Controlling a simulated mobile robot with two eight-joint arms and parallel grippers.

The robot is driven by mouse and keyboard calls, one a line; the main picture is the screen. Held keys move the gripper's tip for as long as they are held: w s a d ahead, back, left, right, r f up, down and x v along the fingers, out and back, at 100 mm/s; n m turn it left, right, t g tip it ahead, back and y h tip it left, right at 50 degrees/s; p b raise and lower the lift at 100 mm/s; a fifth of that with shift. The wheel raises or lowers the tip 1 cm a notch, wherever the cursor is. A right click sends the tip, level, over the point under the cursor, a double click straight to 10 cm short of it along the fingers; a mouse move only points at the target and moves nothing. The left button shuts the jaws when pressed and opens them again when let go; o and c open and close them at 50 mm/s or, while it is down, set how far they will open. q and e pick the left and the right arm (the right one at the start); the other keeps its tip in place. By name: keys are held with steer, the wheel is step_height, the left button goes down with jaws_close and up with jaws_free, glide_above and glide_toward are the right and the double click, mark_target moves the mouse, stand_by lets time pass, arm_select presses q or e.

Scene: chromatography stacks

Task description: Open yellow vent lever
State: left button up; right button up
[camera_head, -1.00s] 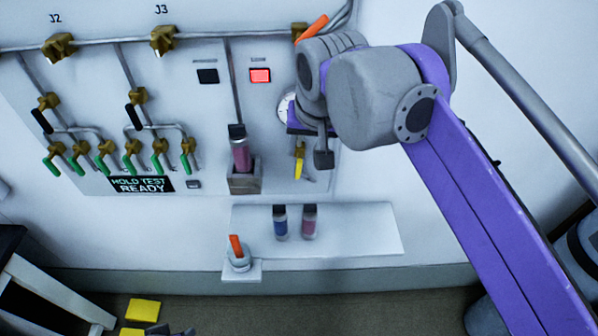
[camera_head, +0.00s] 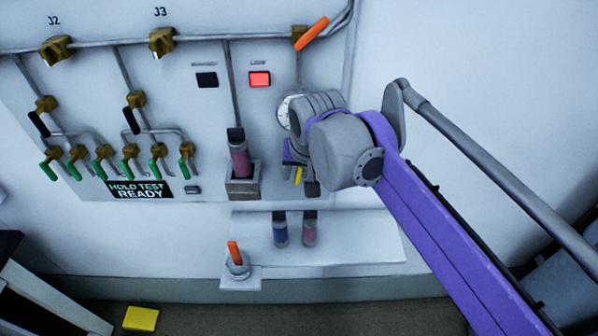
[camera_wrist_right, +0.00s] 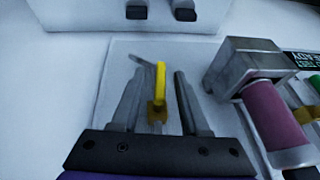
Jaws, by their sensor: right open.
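The yellow vent lever (camera_head: 299,174) is low on the right part of the wall panel, mostly hidden behind my right gripper. In the right wrist view the yellow lever (camera_wrist_right: 160,84) stands out from a brass valve body (camera_wrist_right: 157,112), between the two fingers. My right gripper (camera_head: 302,171) is open, with one finger on each side of the lever. In the right wrist view gaps show between the lever and both fingers of the gripper (camera_wrist_right: 160,76). My left gripper is not in view.
A pink cartridge (camera_head: 240,160) in a grey holder stands left of the lever. A shelf (camera_head: 360,236) with blue (camera_head: 280,230) and pink (camera_head: 309,230) vials is below. A round gauge (camera_head: 285,108) and an orange lever (camera_head: 313,33) are above.

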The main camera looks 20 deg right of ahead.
jaws_close()
steer(key=shift+h+p, duration=0.4)
steer(key=shift+p, duration=0.05)
steer(key=shift+d+g+h, duration=0.1)
steer(key=shift+g+h, duration=0.2)
jaws_free()
